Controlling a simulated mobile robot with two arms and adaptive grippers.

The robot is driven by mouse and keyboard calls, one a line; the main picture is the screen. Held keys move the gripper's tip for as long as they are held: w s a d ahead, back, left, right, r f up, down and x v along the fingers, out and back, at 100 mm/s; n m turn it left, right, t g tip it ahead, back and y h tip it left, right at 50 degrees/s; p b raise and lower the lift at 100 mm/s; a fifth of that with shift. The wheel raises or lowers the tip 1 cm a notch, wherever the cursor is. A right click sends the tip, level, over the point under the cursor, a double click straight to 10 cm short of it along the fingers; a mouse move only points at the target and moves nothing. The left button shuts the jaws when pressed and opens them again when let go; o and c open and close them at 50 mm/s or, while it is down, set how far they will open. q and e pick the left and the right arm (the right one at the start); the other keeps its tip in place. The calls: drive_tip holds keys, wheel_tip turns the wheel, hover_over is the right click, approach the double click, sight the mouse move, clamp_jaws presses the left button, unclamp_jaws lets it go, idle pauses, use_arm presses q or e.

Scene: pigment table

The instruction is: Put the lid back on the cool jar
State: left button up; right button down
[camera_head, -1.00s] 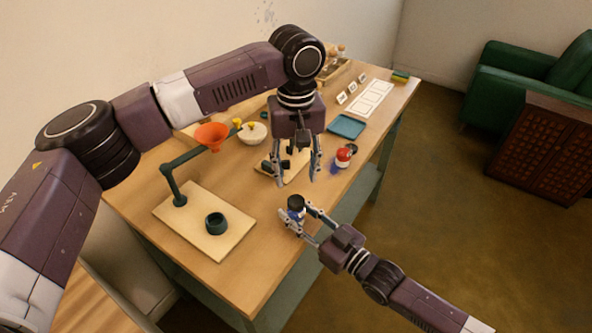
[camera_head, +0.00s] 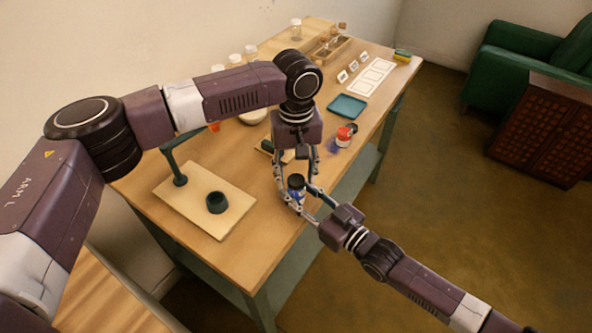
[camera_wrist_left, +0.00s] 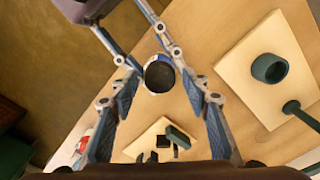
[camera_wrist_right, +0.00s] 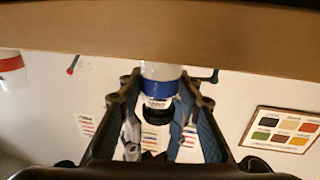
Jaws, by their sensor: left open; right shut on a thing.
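The jar with a blue band (camera_head: 296,195) is upright in my right gripper (camera_head: 307,204), near the table's front edge. A round black lid (camera_wrist_left: 159,76) sits on its top; I cannot tell how tightly. In the right wrist view, the jar's blue label (camera_wrist_right: 157,101) and the black lid (camera_wrist_right: 157,117) show between the fingers, upside down. My left gripper (camera_head: 298,190) points down from above, open, its fingers on either side of the jar's top. In the left wrist view, the lid lies ahead between the open fingers (camera_wrist_left: 160,95), apparently untouched.
A cream board (camera_head: 225,222) with a dark green cup (camera_head: 217,203) and stand is at left. A small board (camera_wrist_left: 160,135) is near my left gripper.

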use_arm(q)
clamp_jaws()
drive_tip(key=m, duration=0.5)
drive_tip(key=shift+m, duration=0.3)
drive_tip(key=m, duration=1.8)
drive_tip(key=shift+m, duration=0.4)
drive_tip(key=shift+o, duration=0.9)
unclamp_jaws()
